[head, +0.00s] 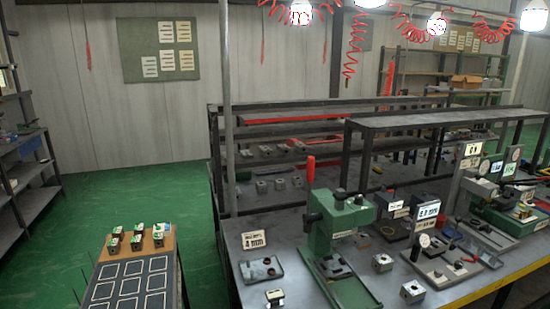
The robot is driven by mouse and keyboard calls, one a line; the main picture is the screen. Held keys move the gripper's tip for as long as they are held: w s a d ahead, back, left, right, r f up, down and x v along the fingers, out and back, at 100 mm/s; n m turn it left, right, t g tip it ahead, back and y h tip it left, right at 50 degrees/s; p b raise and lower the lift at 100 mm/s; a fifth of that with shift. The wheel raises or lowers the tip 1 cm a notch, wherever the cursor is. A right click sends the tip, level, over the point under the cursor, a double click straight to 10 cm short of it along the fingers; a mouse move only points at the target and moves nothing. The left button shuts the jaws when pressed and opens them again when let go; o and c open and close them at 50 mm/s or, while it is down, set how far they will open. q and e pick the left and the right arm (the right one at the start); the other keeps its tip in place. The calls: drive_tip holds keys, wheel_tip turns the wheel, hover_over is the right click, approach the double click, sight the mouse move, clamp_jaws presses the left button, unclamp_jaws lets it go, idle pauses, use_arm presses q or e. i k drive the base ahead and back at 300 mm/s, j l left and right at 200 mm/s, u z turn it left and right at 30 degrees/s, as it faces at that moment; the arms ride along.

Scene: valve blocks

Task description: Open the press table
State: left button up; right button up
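A grey work table (310,228) fills the lower right and bears a green press (335,225) with a red-tipped lever standing up. Small metal valve blocks lie on this table: one (382,262) to the right of the press, one (412,291) in front of it and one (274,297) at the front left. I cannot tell whether any part of the press table is open or closed. Neither of my grippers is in view.
A narrow side table (105,272) at the lower left has a dark panel of white-outlined squares and several blocks with green tops. Another green machine (505,208) stands at the right. Green floor (205,205) is free between the side table and left shelf (35,175).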

sight(333, 267)
drive_tip(key=i+l+u, duration=0.15)
drive_tip(key=l, duration=0.2)
drive_tip(key=i+l+u, duration=0.1)
drive_tip(key=l, duration=0.25)
drive_tip(key=i+l+u, duration=0.15)
drive_tip(key=l, duration=0.25)
drive_tip(key=i+l+u, duration=0.15)
drive_tip(key=l, duration=0.25)
drive_tip(key=i, duration=0.05)
